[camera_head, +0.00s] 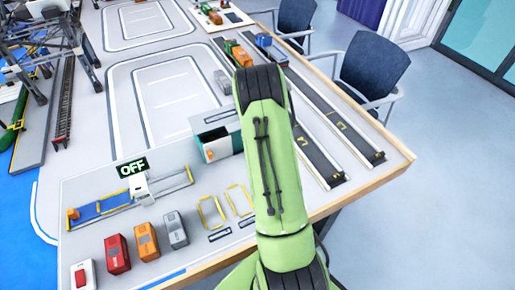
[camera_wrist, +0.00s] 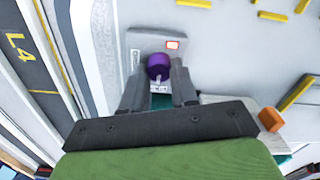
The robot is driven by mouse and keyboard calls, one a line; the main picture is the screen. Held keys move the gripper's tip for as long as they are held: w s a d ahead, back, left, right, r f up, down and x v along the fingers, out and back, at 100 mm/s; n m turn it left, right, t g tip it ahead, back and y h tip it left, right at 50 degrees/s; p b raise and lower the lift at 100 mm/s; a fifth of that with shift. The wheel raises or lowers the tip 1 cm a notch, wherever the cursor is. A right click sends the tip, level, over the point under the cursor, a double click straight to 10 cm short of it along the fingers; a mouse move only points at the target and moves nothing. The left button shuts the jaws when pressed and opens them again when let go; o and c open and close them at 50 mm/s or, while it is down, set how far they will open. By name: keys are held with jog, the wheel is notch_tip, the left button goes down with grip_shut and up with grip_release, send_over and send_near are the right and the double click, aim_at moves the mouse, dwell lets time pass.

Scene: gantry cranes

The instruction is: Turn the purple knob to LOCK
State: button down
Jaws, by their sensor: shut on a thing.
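The purple knob (camera_wrist: 158,68) shows in the wrist view, on a pale grey panel (camera_wrist: 135,43) with a small red-lit light (camera_wrist: 172,44) at its upper right. A light pointer mark runs down the knob's lower side. A small label plate lies just below it, too small to read. My gripper (camera_wrist: 158,84) has its two grey fingers on either side of the knob and is shut on it. In the head view my green arm hides the knob and the gripper.
A dark lane marked L4 (camera_wrist: 28,65) runs at left in the wrist view, and an orange block (camera_wrist: 270,119) is at right.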

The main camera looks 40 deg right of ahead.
jog(key=shift+n, duration=0.3)
jog(key=c, duration=0.9)
grip_release()
jog(key=shift+o, duration=0.2)
jog(key=shift+r, duration=0.1)
notch_tip(320, 180, up, 16)
jog(key=p, duration=0.3)
jog(key=shift+f, duration=0.2)
